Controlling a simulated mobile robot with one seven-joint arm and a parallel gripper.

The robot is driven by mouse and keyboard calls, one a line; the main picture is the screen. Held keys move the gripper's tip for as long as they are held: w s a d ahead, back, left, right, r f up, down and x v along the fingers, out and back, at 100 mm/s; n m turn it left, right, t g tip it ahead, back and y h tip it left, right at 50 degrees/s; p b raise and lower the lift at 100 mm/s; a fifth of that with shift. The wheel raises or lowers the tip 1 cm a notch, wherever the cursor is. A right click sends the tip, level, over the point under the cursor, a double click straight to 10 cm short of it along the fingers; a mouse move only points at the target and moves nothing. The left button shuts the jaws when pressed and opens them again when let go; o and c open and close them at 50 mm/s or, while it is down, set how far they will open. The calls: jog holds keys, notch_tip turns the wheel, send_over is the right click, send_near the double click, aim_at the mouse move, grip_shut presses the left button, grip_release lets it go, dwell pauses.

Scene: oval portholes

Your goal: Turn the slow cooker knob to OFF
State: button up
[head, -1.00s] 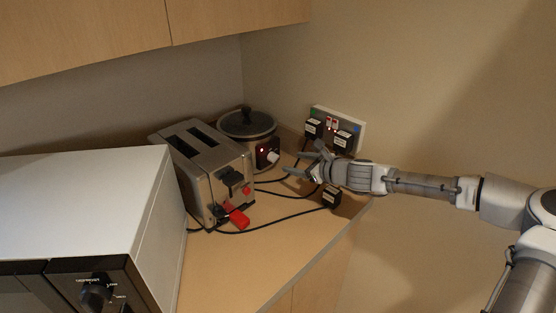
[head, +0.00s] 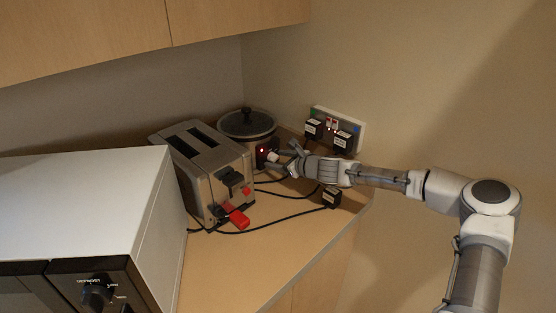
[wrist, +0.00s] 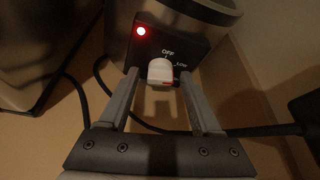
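The slow cooker (head: 246,125) stands in the back corner of the counter, behind the toaster. Its front panel has a lit red light, which also shows in the wrist view. The white knob (wrist: 160,72) sits below the printed words OFF and LOW; a red mark shows at its lower right. My gripper (wrist: 160,95) is open, with one finger on each side of the knob and visible gaps between. In the head view, my gripper (head: 284,155) is at the cooker's panel and partly hides the knob.
The toaster (head: 205,165) with a red tag (head: 238,218) stands left of my gripper. A wall socket with black plugs (head: 343,140) is behind my arm. Black cables and a small black block (head: 331,196) lie on the counter. A microwave (head: 85,210) fills the lower left.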

grip_shut()
jog(key=shift+f+b, duration=0.2)
jog(key=shift+b, duration=0.5)
jog(key=n+b, duration=0.1)
jog(key=b, duration=0.2)
jog(key=shift+f+t+h+b, duration=0.2)
jog(key=shift+t+h+b, duration=0.1)
jog(key=shift+t+b, duration=0.1)
jog(key=n+t+b, duration=0.1)
jog(key=b, duration=0.2)
jog(key=n+b, duration=0.2)
jog(key=b, duration=0.2)
jog(key=n+t+h+b, duration=0.1)
jog(key=b, duration=0.2)
jog(key=shift+s+a+f+n+t+b, duration=0.15)
jog(key=shift+a+f+n+t+b, duration=0.05)
jog(key=shift+n+t+b, duration=0.1)
jog(key=n+t+b, duration=0.1)
jog(key=n+b, duration=0.2)
jog(key=b, duration=0.3)
jog(key=shift+t+b, duration=0.3)
jog(key=shift+b, duration=0.05)
jog(key=n+b, duration=0.2)
jog(key=b, duration=0.1)
jog(key=shift+r+n+t, duration=0.1)
jog(key=shift+n+t, duration=0.2)
jog(key=shift+t, duration=0.1)
jog(key=shift+r+b, duration=0.15)
jog(key=shift+b, duration=0.15)
